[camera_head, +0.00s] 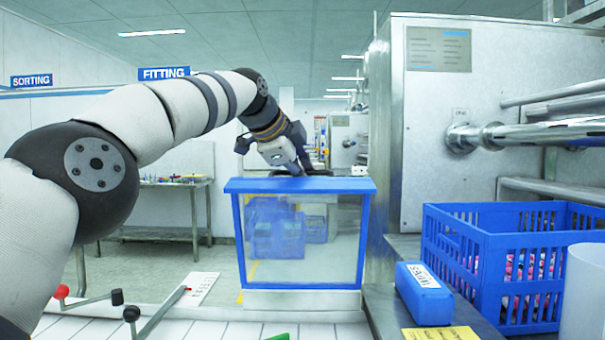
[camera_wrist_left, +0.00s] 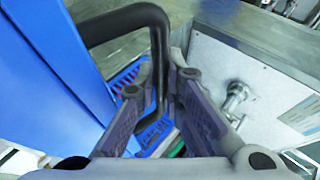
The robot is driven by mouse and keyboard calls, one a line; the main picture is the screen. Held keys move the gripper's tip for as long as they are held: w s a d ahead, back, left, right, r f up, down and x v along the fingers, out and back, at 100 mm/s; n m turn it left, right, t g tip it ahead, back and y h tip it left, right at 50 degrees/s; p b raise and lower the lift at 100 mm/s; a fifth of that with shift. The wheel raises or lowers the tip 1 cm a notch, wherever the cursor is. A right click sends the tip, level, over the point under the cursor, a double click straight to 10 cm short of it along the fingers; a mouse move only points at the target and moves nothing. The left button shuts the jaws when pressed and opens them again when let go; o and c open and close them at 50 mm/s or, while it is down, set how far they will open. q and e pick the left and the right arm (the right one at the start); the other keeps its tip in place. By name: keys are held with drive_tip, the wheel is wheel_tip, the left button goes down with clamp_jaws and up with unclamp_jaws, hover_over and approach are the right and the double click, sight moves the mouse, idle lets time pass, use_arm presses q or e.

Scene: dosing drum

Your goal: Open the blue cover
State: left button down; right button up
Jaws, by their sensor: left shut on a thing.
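The blue cover (camera_head: 300,185) is the flat blue top of a clear-walled, blue-framed box in the middle of the head view. In the left wrist view a large blue panel (camera_wrist_left: 50,70), which seems to be the cover, fills the left side. A black bent handle (camera_wrist_left: 125,22) stands out from it. My left gripper (camera_head: 300,171) is over the cover's top in the head view. In the wrist view its fingers (camera_wrist_left: 158,92) are on either side of the handle and shut on it. The fingertips are hard to make out in the head view. My right gripper is not in view.
A blue crate (camera_head: 490,250) with small colourful packs stands at the right. A blue block (camera_head: 424,294) lies before it, beside a white cylinder (camera_head: 585,290). A steel cabinet (camera_head: 480,110) with pipes rises behind. Levers with red and black knobs (camera_head: 61,291) are at lower left.

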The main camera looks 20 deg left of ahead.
use_arm(q)
drive_tip(key=c, duration=1.7)
unclamp_jaws()
drive_tip(key=shift+d, duration=0.1)
drive_tip(key=v, duration=1.2)
